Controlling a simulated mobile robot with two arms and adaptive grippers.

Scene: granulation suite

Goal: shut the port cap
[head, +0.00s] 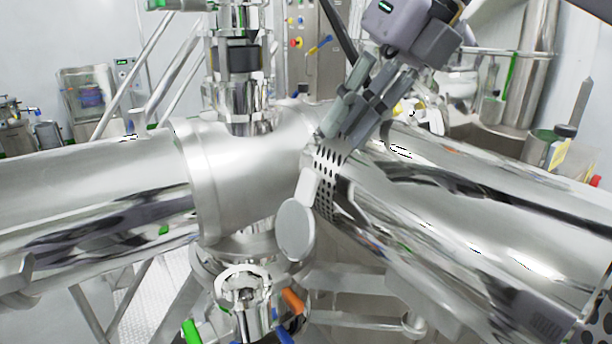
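A round, flat grey disc, which looks like the port cap (296,230), hangs on a short pale arm in front of the steel pipework, low in the middle of the head view. The port opening it belongs to cannot be made out. My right gripper (343,128) comes down from the upper right, its fingers pointing down and left. Its fingertips are above the cap, by the top of a perforated metal strip (328,168). The fingers look close together, but whether they touch or hold anything is unclear. My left gripper is not in view.
A large steel cylinder (100,185) runs left and another (480,200) runs lower right, crowding the cap. A vertical sight-glass column (238,75) stands behind. Below are a valve with an orange handle (293,300) and a green handle (190,331). A control panel (304,50) stands behind.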

